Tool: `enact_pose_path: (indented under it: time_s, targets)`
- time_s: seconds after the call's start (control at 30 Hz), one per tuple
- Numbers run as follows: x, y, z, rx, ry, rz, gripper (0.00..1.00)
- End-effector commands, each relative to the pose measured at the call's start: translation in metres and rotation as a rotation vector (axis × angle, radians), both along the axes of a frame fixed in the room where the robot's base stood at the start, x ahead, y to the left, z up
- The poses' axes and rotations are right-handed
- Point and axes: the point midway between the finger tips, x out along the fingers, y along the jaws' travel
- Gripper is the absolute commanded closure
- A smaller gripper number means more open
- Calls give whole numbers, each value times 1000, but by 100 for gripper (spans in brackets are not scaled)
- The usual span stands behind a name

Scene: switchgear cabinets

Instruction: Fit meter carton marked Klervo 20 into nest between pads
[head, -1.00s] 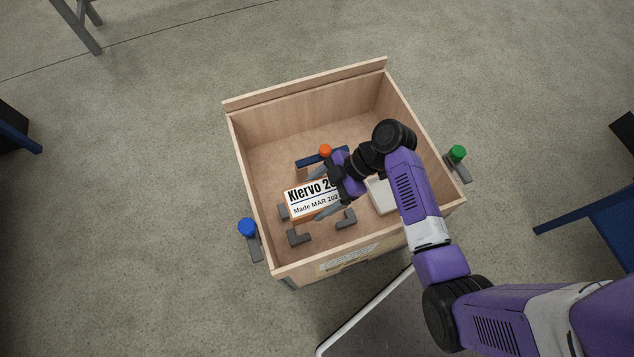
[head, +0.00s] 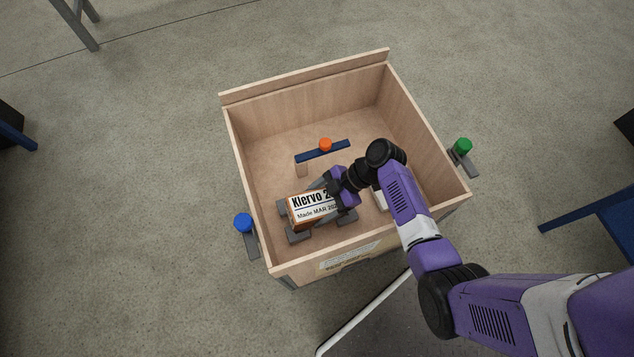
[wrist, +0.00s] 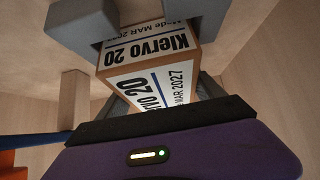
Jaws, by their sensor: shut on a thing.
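The meter carton (head: 312,208), white-labelled "Klervo 20" with brown sides, is inside the wooden crate towards its near wall. My gripper (head: 332,192) is shut on it from the right. Grey pads show around the carton: one at its left (head: 283,207), one at its near left corner (head: 298,236) and one at its near right (head: 347,217). In the wrist view the carton (wrist: 150,65) reaches between two grey pads (wrist: 78,24). I cannot tell whether its underside touches the crate floor. My gripper and arm hide its right end.
The open wooden crate (head: 235,150) has high walls. Inside are a blue bar (head: 338,150) with an orange knob (head: 325,144), a small wooden post (head: 301,168) and a partly hidden white block (head: 380,201). Blue (head: 242,222) and green (head: 463,146) knobs flank the crate outside.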

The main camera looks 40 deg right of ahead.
Motion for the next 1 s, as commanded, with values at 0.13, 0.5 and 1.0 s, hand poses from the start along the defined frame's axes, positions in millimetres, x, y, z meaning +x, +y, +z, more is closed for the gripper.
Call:
enact_pose_path:
  time_s: [0.13,0.5,1.0]
  targets:
    - [-7,1,-9,-6,15,1,7]
    - [-4,-1,-4,-4,9,0,1]
    - [-21,-57,58,-5,5,-3,1]
